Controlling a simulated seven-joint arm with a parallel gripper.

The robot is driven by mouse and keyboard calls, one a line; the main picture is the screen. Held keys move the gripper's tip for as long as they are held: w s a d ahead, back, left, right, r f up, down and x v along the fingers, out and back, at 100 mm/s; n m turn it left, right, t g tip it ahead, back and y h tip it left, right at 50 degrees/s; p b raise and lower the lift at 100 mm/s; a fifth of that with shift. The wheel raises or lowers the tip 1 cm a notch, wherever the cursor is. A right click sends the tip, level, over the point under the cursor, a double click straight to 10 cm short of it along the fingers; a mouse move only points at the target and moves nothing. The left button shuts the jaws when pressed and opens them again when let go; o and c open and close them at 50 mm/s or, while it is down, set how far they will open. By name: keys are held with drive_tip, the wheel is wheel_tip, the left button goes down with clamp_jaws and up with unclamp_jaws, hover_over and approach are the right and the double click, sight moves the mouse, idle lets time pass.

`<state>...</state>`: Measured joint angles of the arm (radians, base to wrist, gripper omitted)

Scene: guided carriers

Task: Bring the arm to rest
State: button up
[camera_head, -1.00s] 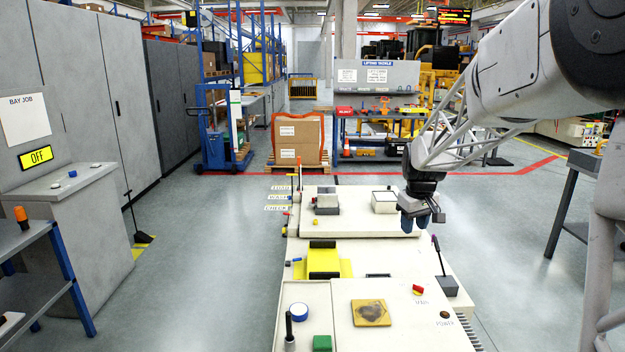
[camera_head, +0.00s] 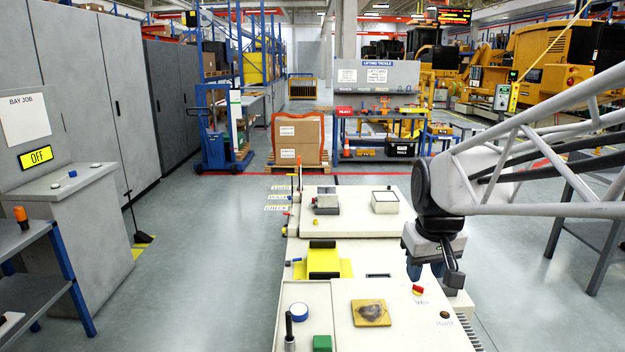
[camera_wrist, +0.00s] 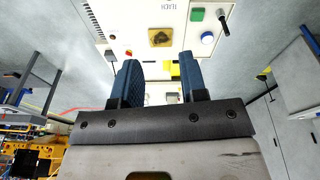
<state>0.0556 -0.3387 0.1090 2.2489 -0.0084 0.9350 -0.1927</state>
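My gripper (camera_head: 426,272) hangs over the right side of the cream console (camera_head: 290,245), pointing down. In the wrist view my gripper (camera_wrist: 160,80) has its two blue fingers well apart, with nothing between them. The arm reaches in from the right edge. It hides the lever at the console's right side. I cannot tell the exact height of the fingertips above the console.
A grey table (camera_head: 590,240) stands right; open floor (camera_head: 205,250) lies left.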

drive_tip(key=s+a+f+m, duration=0.1)
drive_tip(key=s+f, duration=0.1)
drive_tip(key=s, duration=0.7)
drive_tip(key=s+a+f, duration=0.1)
drive_tip(key=s+f, duration=0.1)
drive_tip(key=s, duration=0.7)
drive_tip(key=shift+a+f+m, duration=0.15)
drive_tip(key=shift+a+m, duration=0.05)
drive_tip(key=shift+m, duration=0.2)
